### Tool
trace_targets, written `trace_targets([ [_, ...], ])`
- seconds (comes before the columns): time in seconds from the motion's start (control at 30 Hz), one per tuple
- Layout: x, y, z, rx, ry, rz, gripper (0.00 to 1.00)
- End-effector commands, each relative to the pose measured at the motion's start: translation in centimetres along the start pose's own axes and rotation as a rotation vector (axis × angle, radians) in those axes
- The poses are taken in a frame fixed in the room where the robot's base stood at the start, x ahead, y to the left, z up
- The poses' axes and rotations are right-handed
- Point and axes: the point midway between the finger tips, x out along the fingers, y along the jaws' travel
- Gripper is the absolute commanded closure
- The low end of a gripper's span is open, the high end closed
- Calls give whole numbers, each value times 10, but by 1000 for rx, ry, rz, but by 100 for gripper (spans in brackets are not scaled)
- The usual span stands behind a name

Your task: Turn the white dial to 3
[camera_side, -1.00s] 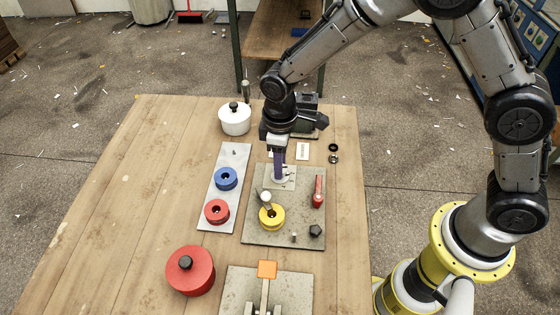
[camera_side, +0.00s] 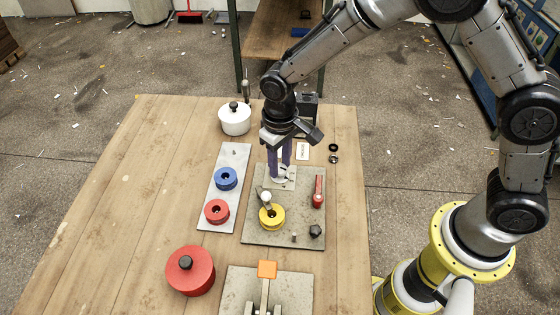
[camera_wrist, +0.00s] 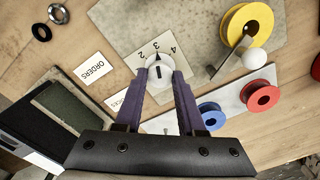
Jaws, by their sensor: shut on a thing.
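The white dial (camera_wrist: 160,67) sits on a pale number plate (camera_side: 291,184) at the upper part of a grey board. In the wrist view, the printed 2, 3 and 4 show just beyond the dial. A small dark mark on the dial appears to face the area near the 3, but it is too small to read exactly. My gripper (camera_side: 279,172) points down with its two purple fingers around the dial. The wrist view shows my gripper (camera_wrist: 162,73) with one finger on each side of the dial, shut on it. The rest of the scale is hidden.
On the same board are a yellow spool (camera_side: 272,223) with a crank, a red lever (camera_side: 318,190) and a black knob (camera_side: 316,231). Blue (camera_side: 226,178) and red (camera_side: 217,211) spools stand on a strip to the left. A white pot (camera_side: 235,120) stands behind.

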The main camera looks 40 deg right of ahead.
Motion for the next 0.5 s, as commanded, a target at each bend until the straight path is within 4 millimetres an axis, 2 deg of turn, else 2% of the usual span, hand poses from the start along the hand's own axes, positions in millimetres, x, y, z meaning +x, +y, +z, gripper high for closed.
trace_targets([
  [0.37, -2, 0, -1, 4, 3, -1, 100],
  [0.4, -2, 0, -1, 4, 3, -1, 56],
  [0.5, -2, 0, -1, 3, 3, -1, 38],
])
